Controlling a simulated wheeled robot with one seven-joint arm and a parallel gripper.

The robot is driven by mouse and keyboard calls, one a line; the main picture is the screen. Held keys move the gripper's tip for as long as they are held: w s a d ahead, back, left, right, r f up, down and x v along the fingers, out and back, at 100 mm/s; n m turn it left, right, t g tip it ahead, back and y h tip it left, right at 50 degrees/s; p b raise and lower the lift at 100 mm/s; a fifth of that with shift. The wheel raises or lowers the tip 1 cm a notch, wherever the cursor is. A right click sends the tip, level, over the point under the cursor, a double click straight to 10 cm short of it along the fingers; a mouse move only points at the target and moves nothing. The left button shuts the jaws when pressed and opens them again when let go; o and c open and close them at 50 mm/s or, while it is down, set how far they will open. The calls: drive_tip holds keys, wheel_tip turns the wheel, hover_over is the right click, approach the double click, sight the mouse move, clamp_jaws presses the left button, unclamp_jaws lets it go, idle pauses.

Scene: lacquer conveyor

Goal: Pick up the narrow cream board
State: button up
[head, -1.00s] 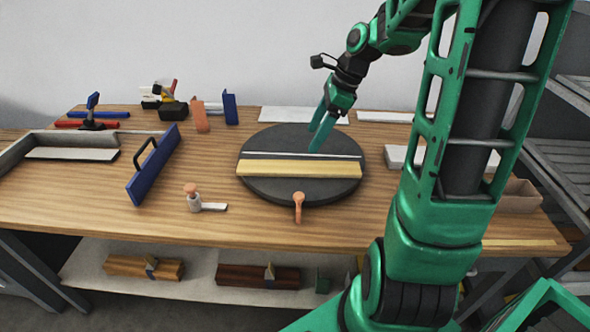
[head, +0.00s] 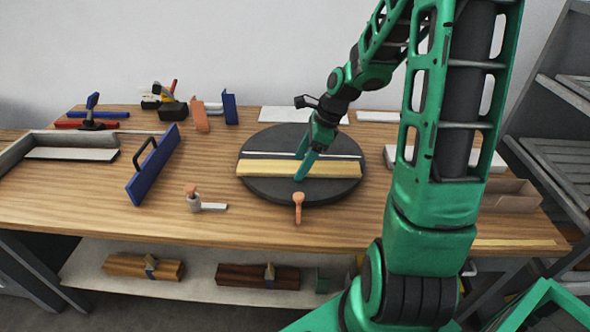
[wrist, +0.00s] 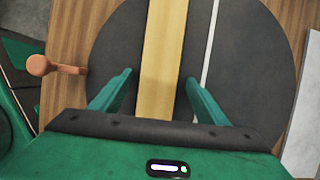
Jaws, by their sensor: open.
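The narrow cream board (head: 262,168), pale yellow in colour, lies flat across the dark round turntable (head: 275,193). In the wrist view the board (wrist: 163,45) runs up the picture between the two fingers, with a gap on each side. One fingertip is at the near side and one at the far side. In the wrist view my gripper (wrist: 159,78) is empty. How far the fingertips are above the turntable is hard to tell.
A thin white strip (head: 330,156) lies behind the board on the turntable. A blue plate with a handle (head: 152,165) stands to the left. A white block (head: 490,161) lies at the right.

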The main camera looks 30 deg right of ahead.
drive_tip(key=c, duration=1.3)
